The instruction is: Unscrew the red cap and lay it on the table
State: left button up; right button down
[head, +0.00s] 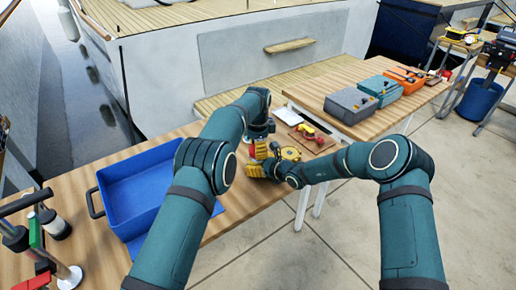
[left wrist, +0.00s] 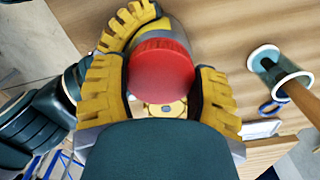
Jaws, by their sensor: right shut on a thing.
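The red cap (left wrist: 161,70) shows in the left wrist view, on the end of a grey and yellow body (left wrist: 150,32) that is partly hidden. My left gripper (left wrist: 160,84) has its yellow fingers spread on either side of the cap, apparently not pressed on it. My right gripper (head: 261,163) is shut on the capped body; one of its yellow fingers shows behind the cap in the left wrist view. Both grippers meet above the wooden table (head: 235,205). In the head view the arms hide most of the cap and body.
A blue tray (head: 112,190) stands left on the table, with several tools beside it. A round yellow object (head: 290,153) lies just right of my grippers. A red and yellow item (head: 308,132) is behind it. Grey, teal and orange cases stand on the second table (head: 345,122).

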pick_arm(q)
jog(key=shift+c, duration=0.8)
jog(key=o, duration=1.2)
jog(key=shift+o, duration=0.2)
jog(key=shift+r, duration=0.15)
jog(key=shift+o, duration=0.3)
notch_tip(320, 180, up, 8)
jog(key=shift+f, duration=4.15)
